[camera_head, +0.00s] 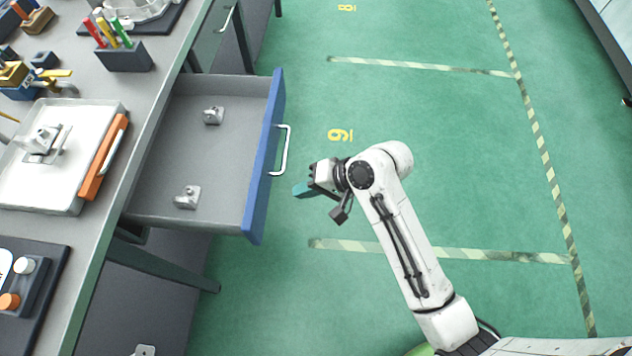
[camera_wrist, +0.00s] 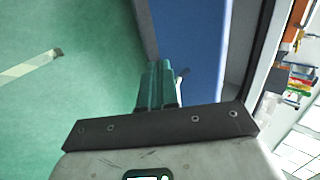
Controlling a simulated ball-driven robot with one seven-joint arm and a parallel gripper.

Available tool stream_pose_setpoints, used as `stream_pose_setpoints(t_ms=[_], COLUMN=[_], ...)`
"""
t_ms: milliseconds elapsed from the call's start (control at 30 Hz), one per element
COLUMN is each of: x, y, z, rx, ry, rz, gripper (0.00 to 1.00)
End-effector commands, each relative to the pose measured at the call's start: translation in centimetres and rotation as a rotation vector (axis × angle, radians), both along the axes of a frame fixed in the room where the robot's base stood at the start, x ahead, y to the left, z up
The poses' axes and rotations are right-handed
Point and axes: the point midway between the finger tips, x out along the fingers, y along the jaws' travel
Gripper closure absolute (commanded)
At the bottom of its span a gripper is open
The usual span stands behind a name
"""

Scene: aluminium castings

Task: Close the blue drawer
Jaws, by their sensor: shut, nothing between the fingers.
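The blue drawer (camera_head: 264,160) is pulled out from the grey workbench, and its blue front faces right in the head view. A white bar handle (camera_head: 283,150) is on that front. Two small metal castings (camera_head: 213,115) (camera_head: 187,198) lie inside the drawer. My gripper (camera_head: 300,191) is shut and empty, just right of the drawer front and a little below the handle in the picture. In the wrist view the shut teal fingers (camera_wrist: 157,85) point toward the blue drawer front (camera_wrist: 192,50). A gap shows in the head view; I cannot tell its exact size.
A bench leg (camera_head: 165,268) stands below the drawer. Green floor (camera_head: 440,120) with striped lines is clear to the right.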

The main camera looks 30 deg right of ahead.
Motion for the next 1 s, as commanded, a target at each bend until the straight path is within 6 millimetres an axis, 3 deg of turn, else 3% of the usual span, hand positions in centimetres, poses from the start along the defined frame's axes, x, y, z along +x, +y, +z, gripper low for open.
stream_pose_setpoints(t_ms=[167, 400, 1000], x=[1.5, 3.4, 4.0], y=[2.2, 4.7, 5.6], z=[-2.5, -2.5, -2.5], rx=[-0.001, -0.002, -0.002], ry=[0.002, -0.001, -0.001], rz=[0.004, 0.002, 0.001], gripper=[1.0, 1.0, 1.0])
